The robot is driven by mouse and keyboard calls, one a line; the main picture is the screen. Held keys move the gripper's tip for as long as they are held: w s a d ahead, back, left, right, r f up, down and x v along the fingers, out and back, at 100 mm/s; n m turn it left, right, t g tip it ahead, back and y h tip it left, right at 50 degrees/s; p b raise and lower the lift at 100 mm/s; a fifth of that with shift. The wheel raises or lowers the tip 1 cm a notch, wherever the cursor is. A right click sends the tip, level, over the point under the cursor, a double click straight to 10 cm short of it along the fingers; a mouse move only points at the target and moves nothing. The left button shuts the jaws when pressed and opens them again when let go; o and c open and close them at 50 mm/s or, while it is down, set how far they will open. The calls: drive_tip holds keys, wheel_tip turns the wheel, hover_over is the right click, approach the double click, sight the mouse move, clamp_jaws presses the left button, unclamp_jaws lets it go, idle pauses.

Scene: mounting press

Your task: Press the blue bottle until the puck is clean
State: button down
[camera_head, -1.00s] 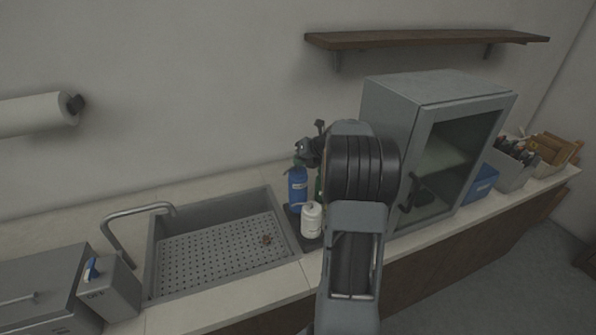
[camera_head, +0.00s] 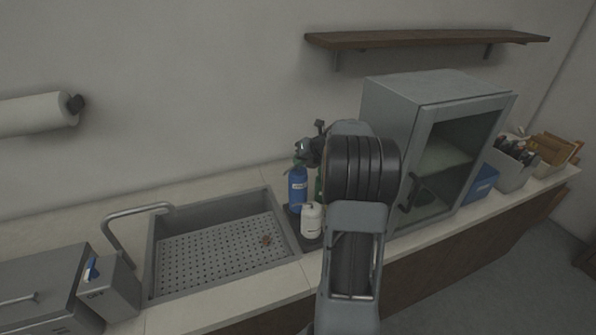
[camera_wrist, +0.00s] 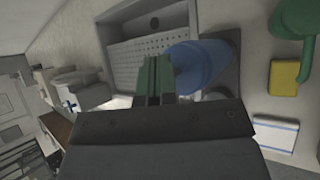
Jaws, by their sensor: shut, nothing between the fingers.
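The blue bottle (camera_head: 298,187) stands upright on a dark tray (camera_head: 309,243) at the right side of the sink, and its blue top shows large in the wrist view (camera_wrist: 198,64). My gripper (camera_wrist: 153,62) is shut and empty, its green-tinted fingers beside the blue bottle in the wrist view. In the head view my gripper (camera_head: 302,153) sits just above the bottle; whether it touches the bottle is unclear. A small brownish item (camera_head: 267,240) lies on the perforated sink floor; I cannot tell if it is the puck.
A white bottle (camera_head: 311,221) stands in front of the blue one, with a green one partly hidden behind my arm. The sink (camera_head: 170,295) is to the left, with a faucet (camera_head: 137,212). A grey glass-door cabinet (camera_head: 445,150) stands to the right.

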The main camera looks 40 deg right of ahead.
sight(299, 170)
drive_tip(key=shift+f, duration=0.15)
drive_tip(key=shift+f, duration=0.25)
drive_tip(key=shift+f, duration=0.5)
idle(1.0)
drive_tip(key=shift+r, duration=0.1)
drive_tip(key=shift+r+p, duration=0.85)
drive_tip(key=shift+p, duration=0.3)
wheel_tip(299, 170, up, 5)
drive_tip(key=p, duration=0.5)
drive_tip(key=shift+n, duration=0.3)
idle(0.4)
